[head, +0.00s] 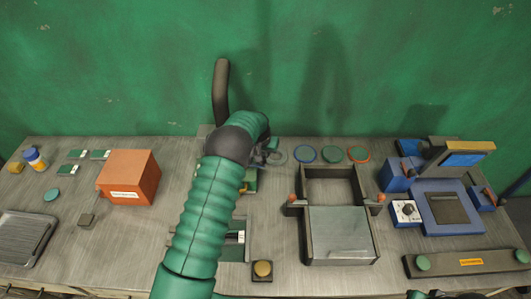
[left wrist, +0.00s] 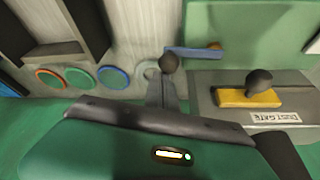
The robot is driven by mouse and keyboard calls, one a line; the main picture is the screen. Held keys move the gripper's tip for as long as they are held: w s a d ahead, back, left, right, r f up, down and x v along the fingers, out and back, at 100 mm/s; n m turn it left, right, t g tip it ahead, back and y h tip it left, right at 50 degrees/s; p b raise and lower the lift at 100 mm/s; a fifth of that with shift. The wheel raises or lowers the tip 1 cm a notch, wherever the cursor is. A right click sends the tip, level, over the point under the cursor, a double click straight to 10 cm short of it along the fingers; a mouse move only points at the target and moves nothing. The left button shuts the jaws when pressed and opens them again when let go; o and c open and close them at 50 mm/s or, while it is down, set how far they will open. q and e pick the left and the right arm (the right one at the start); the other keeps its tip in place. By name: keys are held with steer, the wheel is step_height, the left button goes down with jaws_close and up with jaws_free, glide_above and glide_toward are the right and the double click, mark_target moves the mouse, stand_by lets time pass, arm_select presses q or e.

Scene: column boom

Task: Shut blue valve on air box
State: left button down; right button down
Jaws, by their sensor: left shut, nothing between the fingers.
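My left gripper (head: 270,156) is at the end of the green ribbed arm, near the back of the bench. In the left wrist view its narrow grey fingers (left wrist: 162,92) are shut and empty. A blue valve lever (left wrist: 194,53) shows just beyond them, roughly crosswise. A dark round knob (left wrist: 168,62) is at the lever's left end, by the fingertips; I cannot tell whether they touch it. The box under the lever is mostly hidden behind my arm in the head view. A yellow lever (left wrist: 248,98) with a dark knob sits on a grey box marked DUST GATE.
A black pipe (head: 221,90) rises behind my arm. An orange box (head: 129,177) stands to the left. Coloured rings and discs (head: 331,154) lie along the back. A grey open-topped fixture (head: 341,250) and a blue device (head: 452,208) stand to the right.

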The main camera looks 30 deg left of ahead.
arm_select(q)
steer(key=shift+s+f+m+h+b, duration=0.2)
steer(key=shift+s+m+b, duration=0.15)
steer(key=shift+m+b, duration=0.15)
steer(key=shift+s+f+m+h+b, duration=0.1)
steer(key=shift+s+m+h+b, duration=0.1)
steer(key=shift+s+m+b, duration=0.25)
steer(key=shift+s+d+m+h+b, duration=0.15)
steer(key=shift+s+m+h+b, duration=0.15)
steer(key=shift+s+m+b, duration=0.4)
steer(key=shift+s+a+r+m+g+h+b, duration=0.1)
steer(key=shift+s+a+m+g+h+b, duration=0.35)
steer(key=shift+s+m, duration=1.2)
steer(key=shift+s+a+r+m+g+h+b, duration=0.15)
steer(key=shift+s+m+h+b, duration=0.65)
steer(key=shift+m, duration=1.6)
steer(key=shift+s+a+f+m+g+h+b, duration=0.15)
steer(key=shift+s+a+m+g+h, duration=0.25)
steer(key=shift+s+m, duration=1.35)
steer(key=shift+w+r+m, duration=0.1)
steer(key=shift+w+m, duration=0.1)
steer(key=shift+m, duration=0.05)
